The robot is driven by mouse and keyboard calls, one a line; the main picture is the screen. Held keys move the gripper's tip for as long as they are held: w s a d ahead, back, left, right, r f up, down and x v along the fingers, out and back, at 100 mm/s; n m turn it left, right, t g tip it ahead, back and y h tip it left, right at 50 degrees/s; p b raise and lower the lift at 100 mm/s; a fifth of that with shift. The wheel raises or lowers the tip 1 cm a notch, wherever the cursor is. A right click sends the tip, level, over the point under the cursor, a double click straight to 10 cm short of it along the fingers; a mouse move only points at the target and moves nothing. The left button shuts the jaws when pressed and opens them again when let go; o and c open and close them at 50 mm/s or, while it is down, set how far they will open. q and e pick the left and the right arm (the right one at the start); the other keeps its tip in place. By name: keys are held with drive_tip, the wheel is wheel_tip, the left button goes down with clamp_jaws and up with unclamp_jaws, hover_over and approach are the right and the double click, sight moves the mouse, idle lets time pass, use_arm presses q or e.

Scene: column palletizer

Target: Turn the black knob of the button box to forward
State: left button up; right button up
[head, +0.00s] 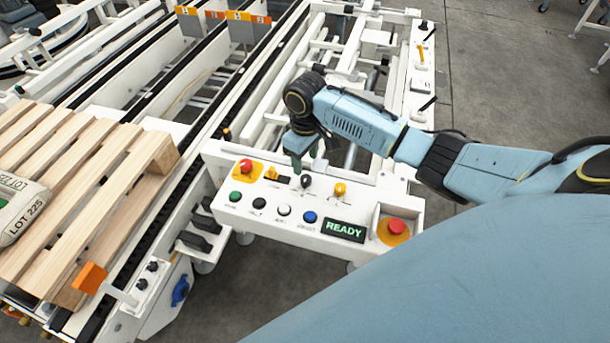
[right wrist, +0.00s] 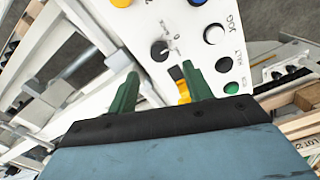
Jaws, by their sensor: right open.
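The white button box (head: 268,214) is in the middle of the head view. Its black knob (head: 306,181) sits in the upper row between a yellow switch (head: 271,173) and a yellow knob (head: 340,189). My right gripper (head: 306,158) hangs over the box's far edge with its green fingers apart and empty. In the right wrist view the black knob (right wrist: 159,50) shows just beyond the fingertips, roughly between them. Its pointer setting is too small to tell. The yellow switch (right wrist: 183,90) shows beside the right-hand finger. My left gripper is out of view.
A red stop button (head: 246,166) is left of the knob; another red button (head: 396,227) is at the right. Green, black, white and blue buttons line the front row beside a READY display (head: 345,231). A wooden pallet (head: 90,190) with a sack stands at left.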

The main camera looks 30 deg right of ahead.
sight(305, 178)
wheel_tip(305, 178, down, 7)
drive_tip(key=shift+r+b, duration=0.15)
drive_tip(key=shift+b, duration=0.45)
drive_tip(key=c, duration=1)
drive_tip(key=shift+o, duration=0.2)
drive_tip(key=m+p, duration=0.3)
drive_tip(key=p, duration=0.2)
drive_tip(key=shift+r+m+p, duration=0.3)
drive_tip(key=shift+m+p, duration=0.05)
drive_tip(key=shift+m, duration=0.05)
drive_tip(key=shift+f+m+p, duration=0.1)
drive_tip(key=shift+m+p, duration=0.95)
drive_tip(key=shift+m, duration=0.15)
drive_tip(key=shift+f+m+p, duration=0.1)
drive_tip(key=shift+m+p, duration=0.75)
drive_tip(key=shift+m, duration=0.45)
